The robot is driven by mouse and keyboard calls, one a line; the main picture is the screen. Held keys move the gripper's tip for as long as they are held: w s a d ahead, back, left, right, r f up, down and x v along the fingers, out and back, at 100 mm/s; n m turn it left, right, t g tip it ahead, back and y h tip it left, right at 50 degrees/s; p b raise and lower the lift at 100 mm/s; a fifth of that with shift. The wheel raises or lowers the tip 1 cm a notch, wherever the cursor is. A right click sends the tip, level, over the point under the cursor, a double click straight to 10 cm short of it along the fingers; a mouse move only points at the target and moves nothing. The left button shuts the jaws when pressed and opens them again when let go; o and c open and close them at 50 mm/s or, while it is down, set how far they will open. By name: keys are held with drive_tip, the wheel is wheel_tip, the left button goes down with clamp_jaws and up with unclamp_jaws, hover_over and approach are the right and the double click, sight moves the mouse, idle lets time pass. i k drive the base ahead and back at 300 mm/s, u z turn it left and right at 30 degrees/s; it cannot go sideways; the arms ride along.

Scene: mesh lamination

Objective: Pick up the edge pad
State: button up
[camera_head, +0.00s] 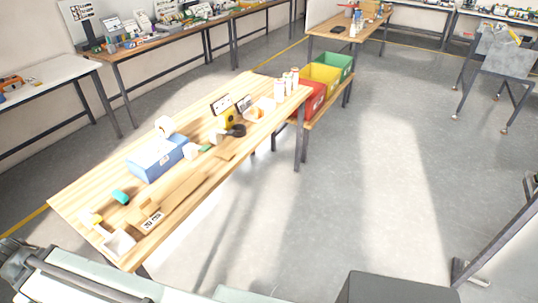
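A long wooden table (75,199) stands left of centre with many small items on it. I cannot tell for sure which one is the edge pad. On its near end are a white open tray (119,243), a small yellow and white piece (90,219), a teal roll (120,197) and long brown strips (180,196). A blue box (157,158) stands mid-table with a white block (191,151) beside it. My gripper is not in view, so nothing shows it touching any of these.
Red (312,97), yellow (321,77) and green (338,64) bins sit on a low bench at the table's far end. White bottles (279,89) stand there. A grey cart (500,52) is at the right. Open floor (370,170) lies right of the table.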

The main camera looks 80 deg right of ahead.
sight(228, 156)
drive_tip(key=u, duration=0.5)
drive_tip(key=k, duration=1.95)
drive_tip(key=z, duration=0.5)
drive_tip(key=i, duration=1)
drive_tip(key=u, duration=0.05)
